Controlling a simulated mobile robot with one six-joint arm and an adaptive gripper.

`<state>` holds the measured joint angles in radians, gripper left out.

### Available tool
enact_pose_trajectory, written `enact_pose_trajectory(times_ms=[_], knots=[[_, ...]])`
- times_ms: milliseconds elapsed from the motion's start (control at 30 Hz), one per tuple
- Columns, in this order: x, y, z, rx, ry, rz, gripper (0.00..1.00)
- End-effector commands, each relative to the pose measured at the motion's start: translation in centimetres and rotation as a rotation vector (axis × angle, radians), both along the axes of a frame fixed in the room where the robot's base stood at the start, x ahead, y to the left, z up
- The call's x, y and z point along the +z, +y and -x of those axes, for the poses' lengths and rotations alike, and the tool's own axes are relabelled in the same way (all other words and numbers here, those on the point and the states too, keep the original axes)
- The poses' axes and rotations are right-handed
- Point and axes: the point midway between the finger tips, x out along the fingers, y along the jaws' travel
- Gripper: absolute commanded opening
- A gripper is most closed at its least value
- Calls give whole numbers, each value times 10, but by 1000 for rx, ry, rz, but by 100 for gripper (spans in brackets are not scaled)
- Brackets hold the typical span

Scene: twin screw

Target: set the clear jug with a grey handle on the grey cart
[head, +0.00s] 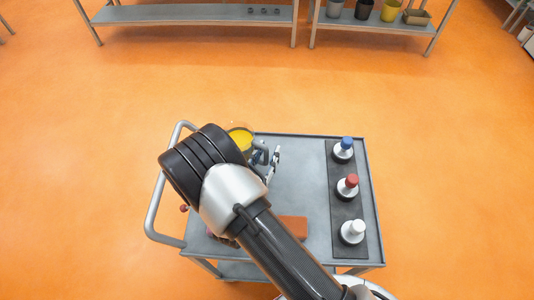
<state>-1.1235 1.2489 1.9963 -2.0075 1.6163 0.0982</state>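A clear jug with yellow contents (241,137) shows in the head view at the far left corner of the grey cart (300,158). My arm hides much of it, and its handle cannot be made out clearly. I cannot tell whether its base rests on the cart top or is held above it. My gripper (268,160) is just right of the jug, close to it and partly behind my wrist. Whether its fingers are closed on the handle is not clear.
A dark mat (344,211) on the cart's right side holds blue-topped (344,147), red-topped (348,187) and white-topped (353,231) items. A reddish-brown block (293,227) lies near the front, partly hidden. The cart's middle is clear. Shelves (195,14) stand across the orange floor.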

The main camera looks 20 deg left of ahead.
Motion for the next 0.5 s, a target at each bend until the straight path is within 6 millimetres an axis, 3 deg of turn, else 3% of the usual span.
enact_pose_trajectory(times_ms=[167,500], knots=[[3,2,14,5,2,3,32],[4,2,86,6,0,2,32]])
